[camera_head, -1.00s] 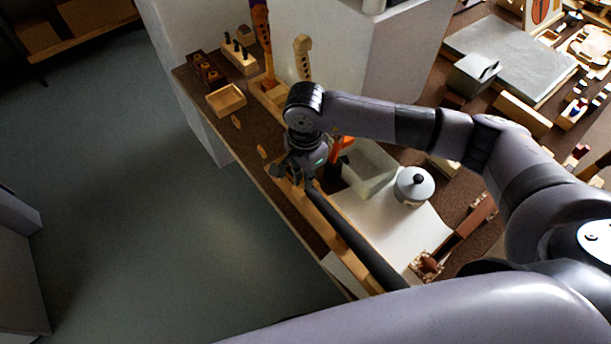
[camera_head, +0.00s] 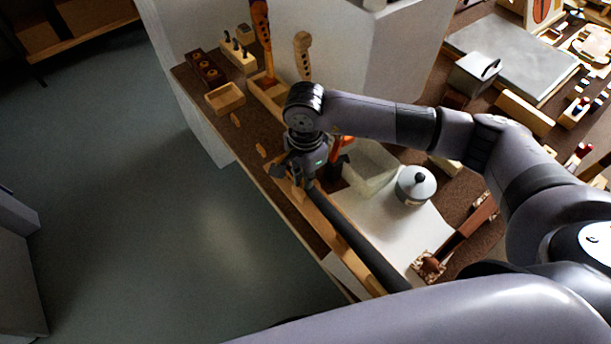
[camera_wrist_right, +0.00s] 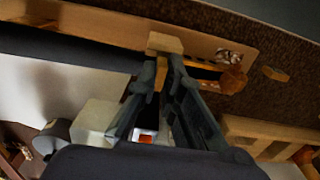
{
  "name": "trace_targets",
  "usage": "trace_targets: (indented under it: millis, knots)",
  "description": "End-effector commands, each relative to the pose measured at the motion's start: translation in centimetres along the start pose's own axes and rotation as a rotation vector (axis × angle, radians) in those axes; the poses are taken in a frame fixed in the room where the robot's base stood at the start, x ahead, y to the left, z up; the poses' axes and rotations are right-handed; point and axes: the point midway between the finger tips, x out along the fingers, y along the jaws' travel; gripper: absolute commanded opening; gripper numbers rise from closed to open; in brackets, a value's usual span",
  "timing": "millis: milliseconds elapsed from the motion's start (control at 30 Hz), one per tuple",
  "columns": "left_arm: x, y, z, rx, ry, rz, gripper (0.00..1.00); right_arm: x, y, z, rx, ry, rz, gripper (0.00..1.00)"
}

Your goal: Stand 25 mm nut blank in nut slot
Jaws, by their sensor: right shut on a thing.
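My right gripper (camera_head: 293,172) points down over the far end of a long wooden neck with a dark fingerboard (camera_head: 350,237). In the right wrist view its fingers (camera_wrist_right: 163,73) are shut on a small tan piece, which I take as the nut blank (camera_wrist_right: 160,76). A pale wooden block (camera_wrist_right: 164,42) shows just beyond the fingertips. The fingerboard (camera_wrist_right: 60,47) ends close to the fingers at left, and a rounded scroll (camera_wrist_right: 232,79) lies to the right. The fingers hide the nut slot, so I cannot tell whether the blank touches it. My left gripper is not in view.
A white tub (camera_head: 370,170) and a grey lidded pot (camera_head: 415,185) stand right of the neck. A small wooden tray (camera_head: 225,98) and a peg block (camera_head: 238,57) are at the bench's far end. Loose wood pieces (camera_head: 261,150) lie near its left edge.

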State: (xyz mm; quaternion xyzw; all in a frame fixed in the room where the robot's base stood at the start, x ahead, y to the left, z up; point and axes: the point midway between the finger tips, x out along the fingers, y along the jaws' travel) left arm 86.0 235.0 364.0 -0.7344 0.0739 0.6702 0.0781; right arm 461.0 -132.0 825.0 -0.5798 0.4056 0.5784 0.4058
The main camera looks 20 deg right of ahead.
Motion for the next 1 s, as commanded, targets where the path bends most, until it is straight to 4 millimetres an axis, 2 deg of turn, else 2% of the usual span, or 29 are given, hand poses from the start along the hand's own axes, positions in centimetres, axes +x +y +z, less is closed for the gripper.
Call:
trace_targets:
  millis: [1000]
  knots:
    - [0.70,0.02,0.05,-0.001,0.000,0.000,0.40,0.02,-0.01,-0.02,0.000,0.001,0.000,0.00]
